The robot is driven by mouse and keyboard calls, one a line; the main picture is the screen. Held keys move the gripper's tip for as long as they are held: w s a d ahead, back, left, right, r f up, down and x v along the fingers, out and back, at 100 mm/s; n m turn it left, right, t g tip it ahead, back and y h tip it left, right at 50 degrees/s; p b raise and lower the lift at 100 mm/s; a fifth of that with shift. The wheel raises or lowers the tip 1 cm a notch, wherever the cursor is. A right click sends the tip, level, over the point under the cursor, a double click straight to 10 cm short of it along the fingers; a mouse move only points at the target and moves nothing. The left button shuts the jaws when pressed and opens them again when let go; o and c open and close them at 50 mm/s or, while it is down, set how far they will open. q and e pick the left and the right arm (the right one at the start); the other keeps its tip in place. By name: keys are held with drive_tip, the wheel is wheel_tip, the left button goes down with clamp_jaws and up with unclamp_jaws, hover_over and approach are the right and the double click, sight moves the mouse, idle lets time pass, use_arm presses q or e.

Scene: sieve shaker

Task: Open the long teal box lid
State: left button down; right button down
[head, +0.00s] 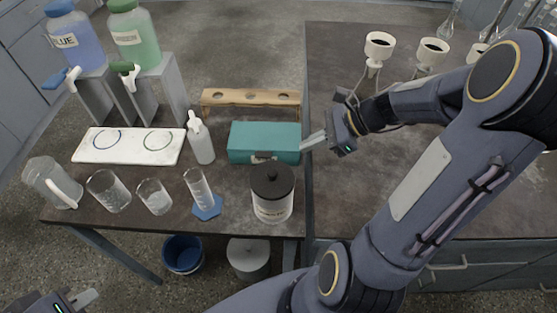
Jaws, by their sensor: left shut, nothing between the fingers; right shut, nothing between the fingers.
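The long teal box (265,140) sits on the bench with its lid closed and a dark latch (263,156) on its front face. My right gripper (304,146) is shut and empty. Its fingertips are at the right end of the box, near the lid; I cannot tell whether they touch it. My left gripper (92,296) is shut and empty at the bottom left corner, below and in front of the bench, far from the box.
A black-lidded jar (272,192) stands close in front of the box. A white squeeze bottle (200,140) stands to its left. A wooden rack (251,97) is behind it. Several glass vessels, including a beaker (154,197), line the bench's front left.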

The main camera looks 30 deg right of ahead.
sight(279, 158)
drive_tip(key=shift+m, duration=0.4)
drive_tip(key=x, duration=0.5)
drive_tip(key=b+x, duration=0.1)
drive_tip(key=x, duration=0.4)
drive_tip(key=shift+w+d+f, duration=0.15)
drive_tip(key=shift+d+f, duration=0.1)
drive_tip(key=shift+d, duration=0.05)
